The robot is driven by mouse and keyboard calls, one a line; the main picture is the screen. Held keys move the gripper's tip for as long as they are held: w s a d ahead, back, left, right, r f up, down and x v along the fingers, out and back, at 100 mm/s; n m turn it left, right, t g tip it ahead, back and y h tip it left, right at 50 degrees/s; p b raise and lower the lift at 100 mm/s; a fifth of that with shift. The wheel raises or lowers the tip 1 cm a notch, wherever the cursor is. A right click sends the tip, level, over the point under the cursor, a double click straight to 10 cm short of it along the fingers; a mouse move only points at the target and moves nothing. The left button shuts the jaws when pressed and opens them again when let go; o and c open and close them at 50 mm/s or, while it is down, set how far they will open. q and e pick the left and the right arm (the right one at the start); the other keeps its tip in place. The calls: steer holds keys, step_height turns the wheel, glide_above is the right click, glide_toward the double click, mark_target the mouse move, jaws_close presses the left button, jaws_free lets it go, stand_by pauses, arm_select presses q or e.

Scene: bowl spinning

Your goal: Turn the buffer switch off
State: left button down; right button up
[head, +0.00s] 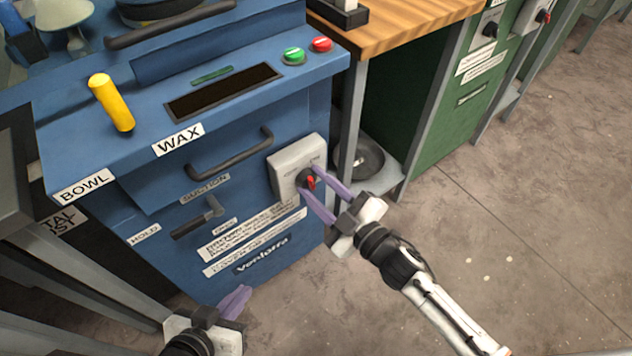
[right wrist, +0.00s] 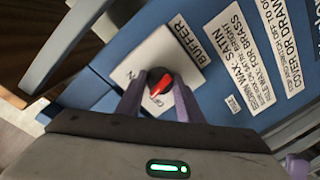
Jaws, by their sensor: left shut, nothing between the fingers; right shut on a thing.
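The buffer switch is a light grey box (head: 291,160) on the front of the blue machine, with a black and red rotary knob (head: 309,180). In the right wrist view the box (right wrist: 183,52) is labelled BUFFER, and the red pointer of the knob (right wrist: 160,85) lies between the fingers, with lettering on the plate beside it. My right gripper (head: 318,192) has its purple fingers on either side of the knob, shut on it. My left gripper (head: 236,302) is shut and empty, low at the bottom left in front of the machine.
The blue machine (head: 110,170) has a yellow lever (head: 111,102), green (head: 293,56) and red (head: 321,45) buttons, and a drawer handle (head: 230,154). A wooden-topped bench (head: 400,22) stands to its right. The floor (head: 500,220) at the right is clear.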

steer(key=n, duration=0.6)
steer(key=shift+n+h, duration=0.4)
stand_by(0.4)
steer(key=o, duration=1)
steer(key=shift+o, duration=0.3)
steer(key=shift+r, duration=0.1)
steer(key=shift+s, duration=0.1)
